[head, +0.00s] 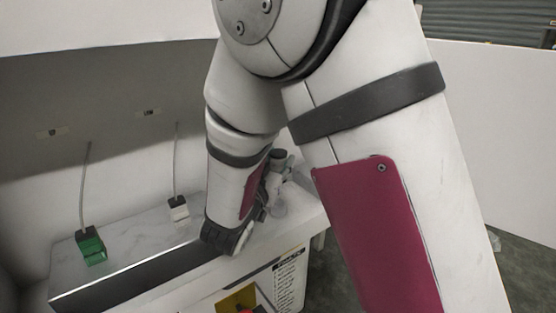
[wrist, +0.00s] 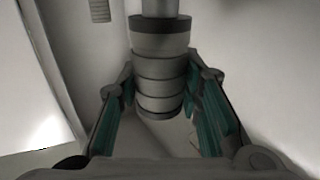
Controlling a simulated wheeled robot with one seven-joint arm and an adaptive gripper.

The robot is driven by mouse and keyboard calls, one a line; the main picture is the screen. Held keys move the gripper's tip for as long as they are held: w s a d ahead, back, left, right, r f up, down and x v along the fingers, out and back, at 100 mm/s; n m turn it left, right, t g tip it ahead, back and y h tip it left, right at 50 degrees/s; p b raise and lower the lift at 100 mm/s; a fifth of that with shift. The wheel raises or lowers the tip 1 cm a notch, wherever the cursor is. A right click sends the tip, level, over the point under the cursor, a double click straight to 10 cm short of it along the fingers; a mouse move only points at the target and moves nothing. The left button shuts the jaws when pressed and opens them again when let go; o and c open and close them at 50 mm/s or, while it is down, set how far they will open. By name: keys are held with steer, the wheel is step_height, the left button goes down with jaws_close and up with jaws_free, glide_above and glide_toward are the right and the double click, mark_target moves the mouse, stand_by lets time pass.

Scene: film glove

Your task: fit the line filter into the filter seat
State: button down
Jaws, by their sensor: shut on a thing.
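In the wrist view, a grey banded cylinder (wrist: 160,70), seemingly the line filter, stands between the teal-padded fingers of my gripper (wrist: 163,82). The gripper is shut on it, one finger at each side. A paler, narrower cylindrical part (wrist: 160,8) meets its dark-banded upper end in the picture. I cannot tell whether that is the filter seat or part of the filter. In the head view, my forearm hides most of the gripper, at the right end of the bench. A dark-topped part (head: 279,157) shows beside it. The seat cannot be made out clearly.
A pale bench top (head: 140,240) carries a green connector (head: 91,245) and a light grey connector (head: 179,208), each with a cable rising along the back wall. A yellow panel with a red button (head: 242,308) is on the bench front. A ribbed part (wrist: 100,10) shows upper left.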

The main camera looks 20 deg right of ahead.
mark_target(278, 152)
steer(key=shift+f+b, duration=1.2)
steer(key=shift+f, duration=0.6)
steer(key=shift+f+b, duration=1.25)
steer(key=shift+f, duration=0.25)
steer(key=shift+r, duration=0.2)
steer(key=shift+r+p, duration=1)
steer(key=shift+r, duration=0.1)
steer(key=shift+f+b, duration=1)
steer(key=shift+f, duration=0.25)
stand_by(0.9)
steer(key=c, duration=1.1)
jaws_free()
steer(key=shift+o, duration=0.2)
steer(key=shift+r, duration=0.1)
step_height(278, 152, up, 10)
steer(key=shift+f, duration=0.1)
